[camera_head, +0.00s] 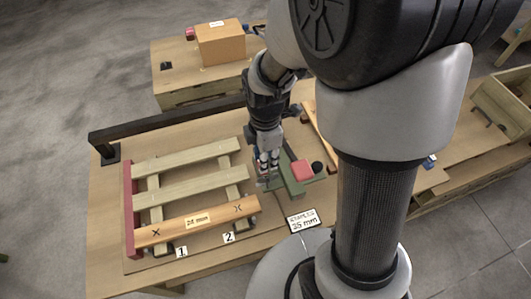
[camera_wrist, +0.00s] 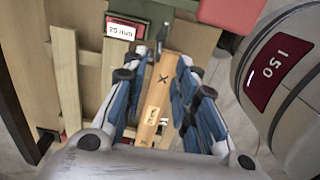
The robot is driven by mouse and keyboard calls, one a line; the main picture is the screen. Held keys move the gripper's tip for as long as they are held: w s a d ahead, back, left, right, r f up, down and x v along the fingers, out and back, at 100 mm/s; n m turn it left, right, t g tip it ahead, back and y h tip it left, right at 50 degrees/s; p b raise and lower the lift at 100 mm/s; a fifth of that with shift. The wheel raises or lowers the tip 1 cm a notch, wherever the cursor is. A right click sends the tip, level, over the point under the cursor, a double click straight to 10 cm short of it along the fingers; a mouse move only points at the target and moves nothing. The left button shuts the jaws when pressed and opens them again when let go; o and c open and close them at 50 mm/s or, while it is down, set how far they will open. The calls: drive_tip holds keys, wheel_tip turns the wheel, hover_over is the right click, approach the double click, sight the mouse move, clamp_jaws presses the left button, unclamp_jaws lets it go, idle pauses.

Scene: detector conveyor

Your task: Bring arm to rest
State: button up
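My gripper (camera_head: 268,178) points down above the workbench, just right of the wooden slat frame (camera_head: 190,182), beside a green piece (camera_head: 292,178). In the wrist view my gripper (camera_wrist: 162,66) has its blue-grey fingers spread apart, with nothing visibly held between them. An orange board with an X mark and a small label (camera_wrist: 164,88) shows beyond the gap. The same board (camera_head: 170,231) forms the front slat in the head view, labelled "24 mm". My arm column hides part of the bench on the right.
The workbench (camera_head: 108,240) has a dark rail (camera_head: 165,120) along its back edge. A cardboard box (camera_head: 220,44) stands on a rear table.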

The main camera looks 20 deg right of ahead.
drive_tip(key=shift+r, duration=0.65)
drive_tip(key=shift+r, duration=0.1)
drive_tip(key=s+r+m+t+b, duration=0.4)
drive_tip(key=s+r+m, duration=0.8)
drive_tip(key=m, duration=0.6)
drive_tip(key=shift+s+d+r+t+b, duration=0.35)
drive_tip(key=shift+s+d, duration=0.1)
drive_tip(key=shift+s, duration=0.4)
